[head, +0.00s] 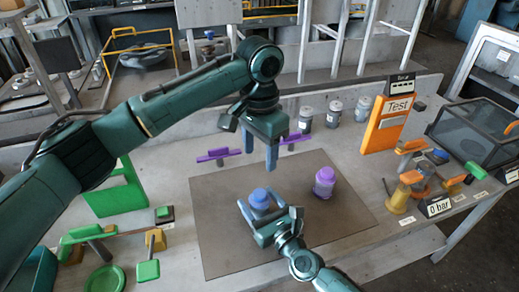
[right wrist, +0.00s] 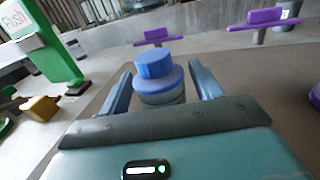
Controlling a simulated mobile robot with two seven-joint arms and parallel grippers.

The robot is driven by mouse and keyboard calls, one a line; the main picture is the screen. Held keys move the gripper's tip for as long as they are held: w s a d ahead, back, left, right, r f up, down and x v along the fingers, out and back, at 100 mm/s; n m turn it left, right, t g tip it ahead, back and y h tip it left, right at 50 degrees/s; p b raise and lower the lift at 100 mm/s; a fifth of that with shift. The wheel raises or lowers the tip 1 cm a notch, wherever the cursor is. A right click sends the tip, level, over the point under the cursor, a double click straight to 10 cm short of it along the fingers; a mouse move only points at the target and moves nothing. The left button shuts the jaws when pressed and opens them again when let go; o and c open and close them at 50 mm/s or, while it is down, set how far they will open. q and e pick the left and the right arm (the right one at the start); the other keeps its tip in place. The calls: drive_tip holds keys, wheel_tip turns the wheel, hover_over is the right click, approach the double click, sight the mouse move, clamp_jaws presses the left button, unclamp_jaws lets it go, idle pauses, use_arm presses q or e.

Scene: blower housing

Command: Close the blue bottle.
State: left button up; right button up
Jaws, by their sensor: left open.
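The blue bottle (head: 259,200) stands upright on the brown mat (head: 225,245). In the right wrist view, a narrower blue top (right wrist: 154,64) sits on its wider blue shoulder, above a greyish body. Whether that top is fully tightened cannot be told. My right gripper (head: 268,210) is low at the bottle; its fingers stand on either side of it, with visible gaps in the right wrist view. My left gripper (head: 260,157) is open and empty, pointing down above and behind the blue bottle. The bottle's lower part is hidden by my right gripper.
A purple bottle (head: 324,183) stands close on the right. Two purple handles (head: 218,155) (head: 295,138) rise behind the mat. Several capped jars (head: 333,114) stand at the back, and an orange test board (head: 387,125) at right. Green parts (head: 118,190) lie left. The mat's right front is clear.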

drive_tip(key=shift+o, duration=0.7)
drive_tip(key=shift+s+d, duration=0.2)
drive_tip(key=shift+s, duration=0.05)
drive_tip(key=b+v, duration=0.1)
drive_tip(key=v, duration=1)
drive_tip(key=shift+s+f+b, duration=0.1)
drive_tip(key=shift+f+b, duration=0.05)
drive_tip(key=shift+b, duration=0.15)
drive_tip(key=shift+s+d, duration=0.4)
drive_tip(key=shift+s, duration=0.2)
